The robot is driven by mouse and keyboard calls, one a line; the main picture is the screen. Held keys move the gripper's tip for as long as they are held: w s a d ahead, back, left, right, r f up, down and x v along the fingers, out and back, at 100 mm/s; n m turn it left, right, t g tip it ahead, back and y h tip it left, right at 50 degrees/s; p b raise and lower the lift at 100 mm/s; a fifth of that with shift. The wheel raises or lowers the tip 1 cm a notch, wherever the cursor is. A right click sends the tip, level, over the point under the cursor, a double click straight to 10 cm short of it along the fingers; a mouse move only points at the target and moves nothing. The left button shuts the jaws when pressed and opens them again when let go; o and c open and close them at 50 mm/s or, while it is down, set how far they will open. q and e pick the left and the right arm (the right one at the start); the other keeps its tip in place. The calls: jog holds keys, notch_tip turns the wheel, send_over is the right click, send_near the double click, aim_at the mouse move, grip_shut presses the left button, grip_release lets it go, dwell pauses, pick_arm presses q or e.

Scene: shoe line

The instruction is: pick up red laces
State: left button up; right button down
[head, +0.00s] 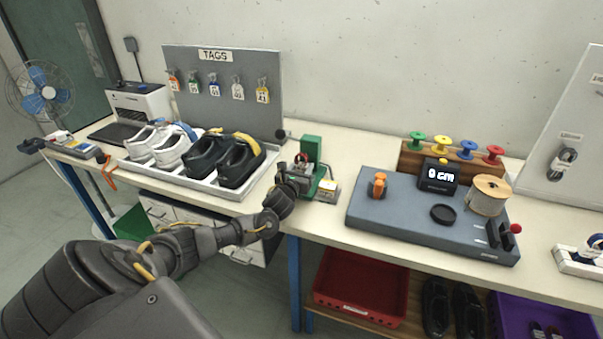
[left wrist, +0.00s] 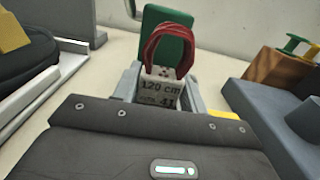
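The red laces (left wrist: 168,44) stand as a loop in the left wrist view, above a pale label (left wrist: 160,90) reading "120 cm" and "41". A green upright plate (left wrist: 154,30) rises behind them. My left gripper (left wrist: 162,88) has its two grey fingers on either side of the label. Whether they press on it or stand just apart, I cannot tell. In the head view my left gripper (head: 296,178) is at a small stand with a green back (head: 311,149), and the arm largely hides the laces. My right gripper is in neither view.
A white tray (head: 208,184) with white and black shoes lies left of the stand. A grey board (head: 395,222) with a scale display (head: 438,175) and a twine spool (head: 488,194) lies to the right. A tag panel (head: 260,112) stands behind the shoes.

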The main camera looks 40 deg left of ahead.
pick_arm(q)
jog(key=c, duration=0.4)
jog(key=shift+r, duration=0.6)
jog(key=s+r, duration=0.1)
jog(key=r, duration=0.1)
jog(key=s+d+r+b, duration=0.1)
jog(key=s+r, duration=0.1)
jog(key=r, duration=0.1)
jog(key=s+d+r, duration=0.1)
jog(key=r, duration=0.1)
jog(key=shift+s+r+b, duration=0.15)
jog(key=shift+r+b, duration=0.1)
jog(key=shift+b, duration=0.05)
jog(key=s+d+r+b, duration=0.2)
jog(key=s+d+r, duration=0.2)
jog(key=s, duration=0.4)
jog(key=shift+s+r, duration=0.15)
jog(key=shift+s, duration=0.05)
